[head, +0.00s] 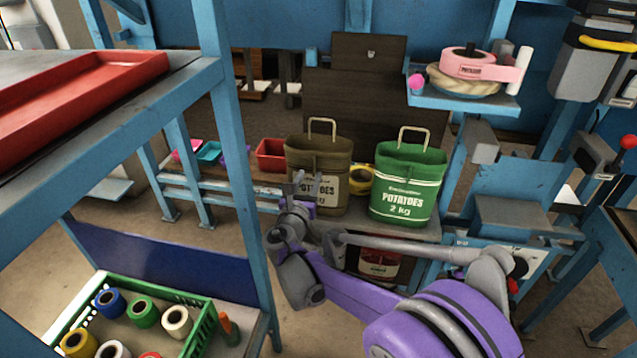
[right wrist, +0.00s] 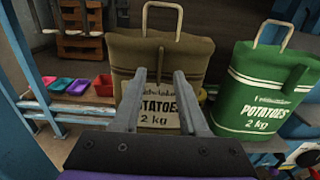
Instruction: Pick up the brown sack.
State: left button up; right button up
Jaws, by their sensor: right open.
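The brown sack (head: 333,160) stands upright on a low grey shelf, with a beige handle loop on top and a "POTATOES" label on its front. It also shows in the right wrist view (right wrist: 182,62), straight ahead of the fingers. My right gripper (head: 302,186) is open and in front of the sack's left front side in the head view. In the right wrist view its two fingers (right wrist: 161,85) point at the sack's label, with nothing between them but the view of the sack. I cannot tell whether they touch it. My left gripper is not in view.
A green sack (head: 408,182) stands close to the right, with yellow tape (head: 361,180) between. Small red (head: 271,154) and teal (head: 209,152) bins sit to the left. A blue post (head: 236,150) rises left of my arm. A blue shelf (head: 462,101) holds pink tape.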

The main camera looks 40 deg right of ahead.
aim_at(313, 167)
jog(key=x, duration=0.4)
jog(key=shift+w+d, duration=0.1)
grip_shut()
dwell(1.2)
